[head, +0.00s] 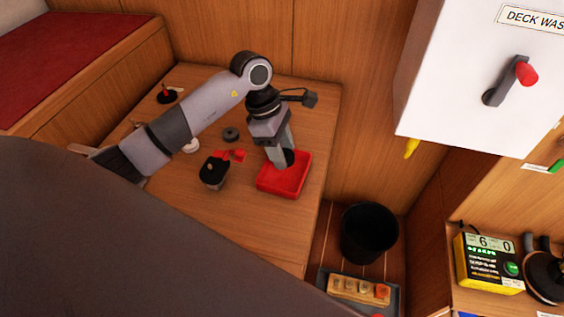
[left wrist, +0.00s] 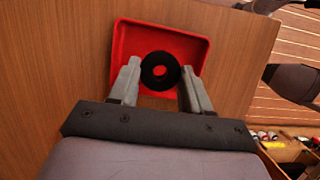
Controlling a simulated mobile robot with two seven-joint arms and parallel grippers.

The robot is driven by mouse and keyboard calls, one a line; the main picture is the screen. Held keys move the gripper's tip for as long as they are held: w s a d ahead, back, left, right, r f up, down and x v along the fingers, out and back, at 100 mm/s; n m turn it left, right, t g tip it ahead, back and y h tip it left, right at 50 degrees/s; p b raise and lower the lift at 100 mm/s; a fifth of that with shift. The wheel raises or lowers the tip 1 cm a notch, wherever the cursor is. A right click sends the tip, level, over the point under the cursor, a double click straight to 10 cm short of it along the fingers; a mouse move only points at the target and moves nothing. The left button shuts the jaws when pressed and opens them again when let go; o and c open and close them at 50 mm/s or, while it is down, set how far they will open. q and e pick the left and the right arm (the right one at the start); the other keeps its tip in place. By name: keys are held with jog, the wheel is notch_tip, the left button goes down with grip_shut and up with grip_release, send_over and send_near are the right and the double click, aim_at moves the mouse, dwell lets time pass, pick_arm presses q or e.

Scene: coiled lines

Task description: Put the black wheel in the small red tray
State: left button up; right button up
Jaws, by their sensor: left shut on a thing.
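The small red tray (head: 285,186) lies on the wooden table near its right edge. My left gripper (head: 283,160) points down over the tray. It is shut on the black wheel (head: 289,156), a ring with a round hole. In the left wrist view the wheel (left wrist: 160,71) sits between the fingertips of the gripper (left wrist: 159,75), with the red tray (left wrist: 195,46) behind it. The tray's floor shows through the wheel's hole. The wheel's exact height above the tray floor is hard to tell. My right gripper does not show.
A black object (head: 213,173) with red parts (head: 236,155) stands left of the tray. A dark ring (head: 231,134) lies farther back, and a red-and-black item (head: 168,95) at the far left. Beyond the table's right edge a black bin (head: 368,232) stands lower down.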

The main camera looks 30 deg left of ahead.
aim_at(282, 173)
pick_arm(q)
jog(key=shift+f, duration=2.3)
jog(key=shift+f+b, duration=0.2)
jog(key=shift+b, duration=0.15)
jog(key=o, duration=1)
jog(key=shift+o, duration=0.2)
jog(key=shift+r, duration=0.1)
jog(key=shift+r+p, duration=0.25)
jog(key=shift+p, duration=0.1)
jog(key=v, duration=1.1)
jog(key=shift+r, duration=0.4)
